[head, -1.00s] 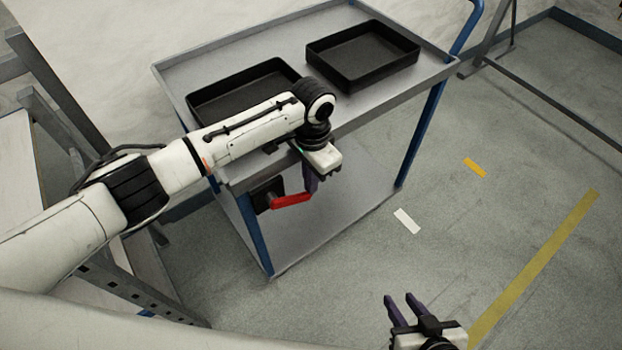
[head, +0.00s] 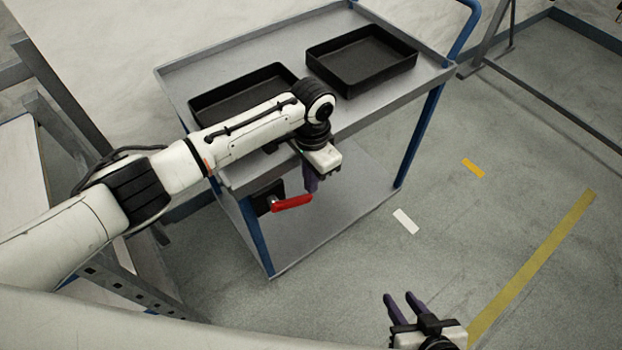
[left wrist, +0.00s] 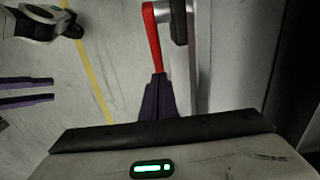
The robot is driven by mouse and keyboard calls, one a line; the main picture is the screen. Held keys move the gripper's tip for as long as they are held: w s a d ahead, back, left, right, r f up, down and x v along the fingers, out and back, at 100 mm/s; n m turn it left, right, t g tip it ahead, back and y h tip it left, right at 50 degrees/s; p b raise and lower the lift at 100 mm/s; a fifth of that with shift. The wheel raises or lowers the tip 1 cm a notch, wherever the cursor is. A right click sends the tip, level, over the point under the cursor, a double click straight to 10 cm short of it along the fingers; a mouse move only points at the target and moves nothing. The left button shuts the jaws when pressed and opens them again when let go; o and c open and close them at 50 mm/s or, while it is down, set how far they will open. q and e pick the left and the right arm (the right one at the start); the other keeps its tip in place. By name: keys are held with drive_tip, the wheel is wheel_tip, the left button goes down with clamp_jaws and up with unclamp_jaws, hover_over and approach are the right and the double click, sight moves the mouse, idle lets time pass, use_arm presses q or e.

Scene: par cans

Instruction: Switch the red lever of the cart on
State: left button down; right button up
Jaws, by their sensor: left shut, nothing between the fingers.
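The red lever (head: 292,203) sits on a black mount (head: 266,197) on the near side of the cart (head: 237,170), below its top tray. In the head view it points right, roughly level. My left gripper (head: 311,184) is shut and empty, pointing down by the lever's free end. In the left wrist view the red lever (left wrist: 153,40) runs up from just beyond the closed fingertips (left wrist: 159,76). I cannot tell whether they touch it. My right gripper (head: 398,297) is open and empty, low over the floor; it also shows in the left wrist view (left wrist: 50,89).
Two black trays, one left (head: 205,100) and one right (head: 362,82), stand on the cart's top. A lower shelf (head: 345,205) lies beneath. A grey metal frame (head: 125,282) stands at the left. The floor right of the cart is open.

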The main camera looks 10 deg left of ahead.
use_arm(q)
drive_tip(key=shift+w+d+r+p, duration=0.1)
drive_tip(key=shift+d+r+p, duration=0.05)
drive_tip(key=shift+r+p, duration=0.35)
drive_tip(key=w+d+r, duration=0.1)
drive_tip(key=r, duration=0.2)
drive_tip(key=w+d+r, duration=0.2)
drive_tip(key=r, duration=0.2)
drive_tip(key=w+d+r+b, duration=0.1)
drive_tip(key=r, duration=0.3)
drive_tip(key=shift+w+d+r, duration=0.1)
drive_tip(key=shift+w+d, duration=0.1)
drive_tip(key=shift+d, duration=0.2)
drive_tip(key=s+d+f+n+t+h, duration=0.1)
drive_tip(key=s+d+f+n+h, duration=0.3)
drive_tip(key=f, duration=0.6)
drive_tip(key=s+a+f+m+t+h, duration=0.1)
drive_tip(key=s+f+t+h, duration=0.1)
drive_tip(key=s+f, duration=0.6)
drive_tip(key=s+a+f+n+t+y, duration=0.1)
drive_tip(key=s+a+f+n+t, duration=0.1)
drive_tip(key=s+a, duration=0.5)
drive_tip(key=s+a+f+n+t+y, duration=0.2)
drive_tip(key=s+a, duration=0.5)
drive_tip(key=a, duration=0.5)
drive_tip(key=shift+a+f+t, duration=0.15)
drive_tip(key=shift+t, duration=0.75)
